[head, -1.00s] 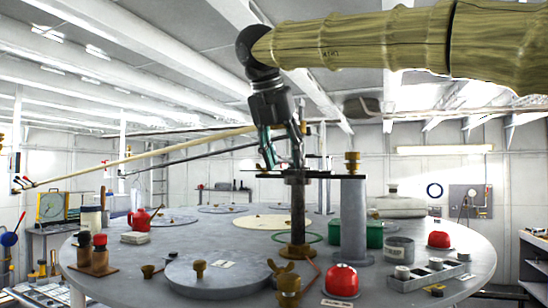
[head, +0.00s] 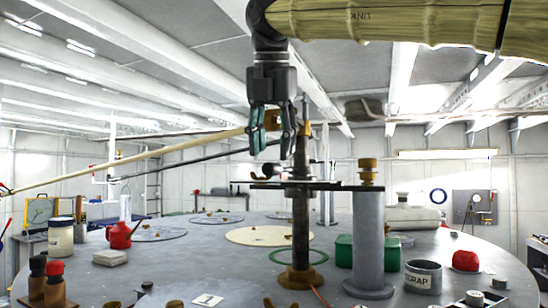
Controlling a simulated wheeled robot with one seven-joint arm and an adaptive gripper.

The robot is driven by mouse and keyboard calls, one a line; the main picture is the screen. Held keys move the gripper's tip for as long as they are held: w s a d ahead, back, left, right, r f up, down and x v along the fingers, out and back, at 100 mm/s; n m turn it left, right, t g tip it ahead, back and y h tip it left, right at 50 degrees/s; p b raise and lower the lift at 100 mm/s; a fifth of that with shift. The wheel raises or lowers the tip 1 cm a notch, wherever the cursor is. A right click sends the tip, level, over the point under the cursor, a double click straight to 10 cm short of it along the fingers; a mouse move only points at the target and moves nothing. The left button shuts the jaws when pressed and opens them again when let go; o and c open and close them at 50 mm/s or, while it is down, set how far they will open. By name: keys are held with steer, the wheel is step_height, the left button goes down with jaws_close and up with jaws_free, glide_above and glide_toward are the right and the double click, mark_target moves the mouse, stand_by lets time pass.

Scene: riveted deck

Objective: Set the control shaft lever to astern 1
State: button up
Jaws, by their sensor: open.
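A dark upright shaft (head: 300,230) with a brass foot stands on the round grey table. A thin dark plate (head: 325,185) crosses near its top and reaches right to a grey post (head: 368,240) with a brass cap. A brass-tipped upright piece (head: 304,128) rises above the plate; I cannot tell if it is the lever handle. My gripper (head: 271,152) points down, open and empty, just left of that piece and above the plate. Contact cannot be judged. No astern marking is readable.
A long cream pole (head: 150,153) and a thinner dark rod (head: 190,158) run in from the left near my gripper. On the table (head: 220,265) stand a red teapot (head: 120,234), a scrap tin (head: 422,277), a green box (head: 345,252) and a red dome (head: 465,260).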

steer(key=shift+w+d+f+p, duration=0.1)
steer(key=shift+f+p, duration=0.1)
steer(key=shift+f, duration=0.45)
steer(key=shift+w+f+p, duration=0.1)
steer(key=shift+f+p, duration=0.05)
steer(key=shift+f, duration=0.45)
steer(key=shift+w+f, duration=0.45)
steer(key=shift+f, duration=0.1)
steer(key=shift+s, duration=0.1)
steer(key=shift+s+r, duration=0.1)
steer(key=shift+c, duration=1)
jaws_close()
